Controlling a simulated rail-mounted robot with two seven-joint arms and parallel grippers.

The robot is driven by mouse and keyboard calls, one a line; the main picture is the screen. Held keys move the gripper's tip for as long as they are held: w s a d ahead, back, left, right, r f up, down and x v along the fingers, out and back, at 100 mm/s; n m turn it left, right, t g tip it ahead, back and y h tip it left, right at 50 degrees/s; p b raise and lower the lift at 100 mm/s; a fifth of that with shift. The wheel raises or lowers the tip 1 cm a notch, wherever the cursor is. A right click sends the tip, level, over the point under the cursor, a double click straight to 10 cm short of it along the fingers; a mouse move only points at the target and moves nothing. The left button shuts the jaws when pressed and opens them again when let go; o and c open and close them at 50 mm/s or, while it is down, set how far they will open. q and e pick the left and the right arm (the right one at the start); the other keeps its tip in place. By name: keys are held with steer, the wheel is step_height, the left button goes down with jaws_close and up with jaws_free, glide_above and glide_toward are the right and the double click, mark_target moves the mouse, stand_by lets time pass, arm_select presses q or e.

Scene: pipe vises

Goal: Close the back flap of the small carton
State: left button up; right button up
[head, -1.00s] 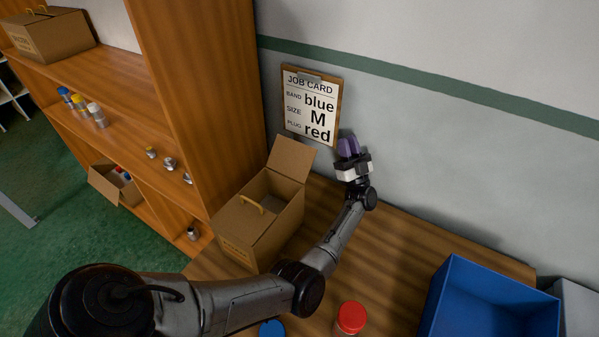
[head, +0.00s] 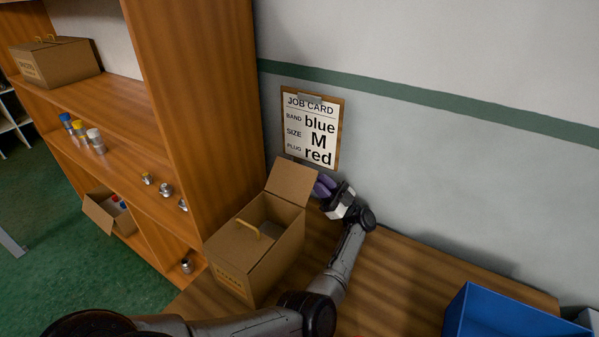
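The small brown carton (head: 268,262) stands on the wooden bench beside the shelf unit. Its back flap (head: 292,180) stands up, tilted back a little toward the wall. The front part of its top is covered by a flap with a yellow handle (head: 249,228); the rear part is open, with something greyish partly visible inside. My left gripper (head: 324,186) has purple fingers, which look shut together and empty. They are just right of and behind the raised back flap, close to it; I cannot tell whether they touch. My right gripper is out of view.
A job card (head: 311,130) hangs on the wall behind the carton. The shelf unit (head: 190,110) rises close at left, holding another carton (head: 55,62) and several small containers. A blue bin (head: 505,318) is at lower right. The bench between is mostly clear.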

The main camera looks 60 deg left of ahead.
mark_target(299, 174)
arm_select(q)
steer(key=s+a, duration=0.1)
steer(key=a, duration=0.1)
steer(key=s+a, duration=0.2)
steer(key=shift+s+r, duration=0.3)
steer(key=shift+r, duration=0.1)
steer(key=shift+p+x, duration=0.3)
steer(key=shift+x, duration=0.65)
steer(key=shift+c, duration=0.5)
jaws_close()
